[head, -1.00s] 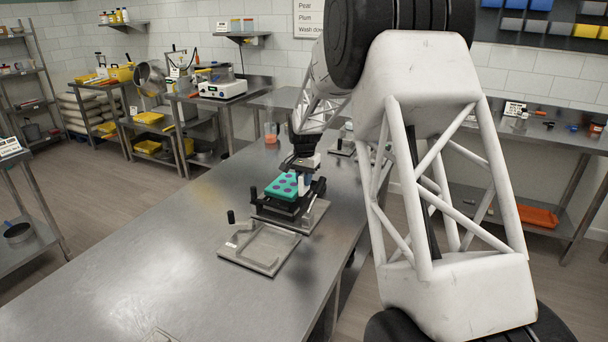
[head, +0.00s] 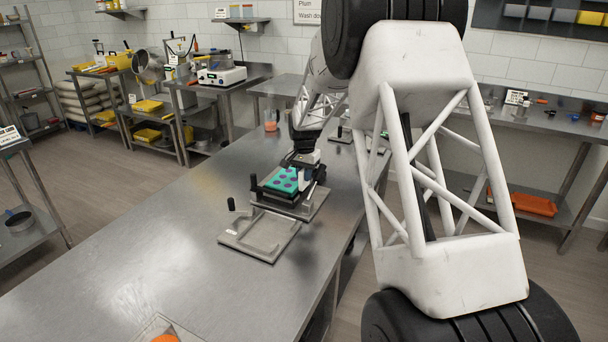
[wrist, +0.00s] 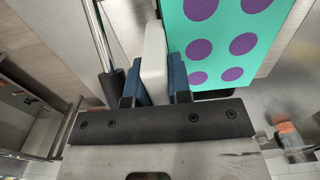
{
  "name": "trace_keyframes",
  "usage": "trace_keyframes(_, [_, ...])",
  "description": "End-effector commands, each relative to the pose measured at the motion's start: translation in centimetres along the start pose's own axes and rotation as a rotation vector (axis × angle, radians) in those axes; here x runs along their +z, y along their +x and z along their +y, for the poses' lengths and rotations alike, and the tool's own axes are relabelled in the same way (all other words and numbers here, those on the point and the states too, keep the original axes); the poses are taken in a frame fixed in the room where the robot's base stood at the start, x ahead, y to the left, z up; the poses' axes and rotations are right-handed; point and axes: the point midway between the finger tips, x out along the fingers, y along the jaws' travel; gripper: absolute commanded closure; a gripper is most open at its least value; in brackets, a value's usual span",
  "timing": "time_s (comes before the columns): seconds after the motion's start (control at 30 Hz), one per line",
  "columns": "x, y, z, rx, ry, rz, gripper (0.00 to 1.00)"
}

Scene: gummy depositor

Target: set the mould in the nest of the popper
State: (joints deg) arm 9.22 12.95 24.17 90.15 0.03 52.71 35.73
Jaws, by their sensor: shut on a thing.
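The mould is a teal slab with purple round cavities (head: 284,179), lying about level over a dark fixture with a grey base plate (head: 306,212) on the steel table. I take this fixture for the popper, but cannot tell whether the mould rests in its nest. My gripper (head: 303,163) is at the mould's far right side. In the wrist view the mould (wrist: 222,45) is at upper right. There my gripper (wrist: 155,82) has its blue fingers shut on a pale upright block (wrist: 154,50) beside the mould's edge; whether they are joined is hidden.
A second grey plate with a bar handle (head: 262,236) and a black knob lies just in front. An orange-filled beaker (head: 270,121) stands behind on the table.

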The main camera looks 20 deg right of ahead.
Motion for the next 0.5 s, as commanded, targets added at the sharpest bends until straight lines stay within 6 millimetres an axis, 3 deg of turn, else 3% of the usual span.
trace_keyframes(0.5, [-0.01, 0.74, -0.01, 0.0, 0.0, 0.0, 1.0])
